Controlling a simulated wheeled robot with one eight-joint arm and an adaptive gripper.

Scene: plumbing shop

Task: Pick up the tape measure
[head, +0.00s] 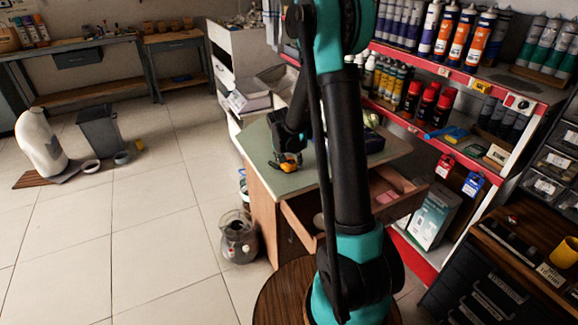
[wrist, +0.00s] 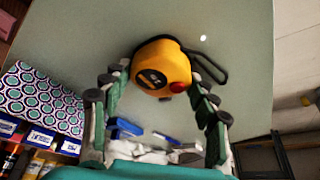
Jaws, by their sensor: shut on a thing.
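The tape measure (wrist: 163,68) is yellow with a dark label, a red button and a black strap. In the wrist view it sits at the tips of my gripper (wrist: 160,82), one finger on each side of it. My gripper is shut on it. In the head view the tape measure (head: 287,162) shows small and yellow at my gripper (head: 286,156), over the green-topped counter (head: 262,180). I cannot tell whether it touches the counter top. My arm hides part of the counter in the head view.
A patterned box (wrist: 42,98) stands left in the wrist view. Blue and white items (wrist: 150,140) show between my fingers. An open drawer (head: 300,215) juts from the counter's front. Red-edged shelves (head: 410,125) with bottles stand right. The tiled floor (head: 130,230) at left is mostly clear.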

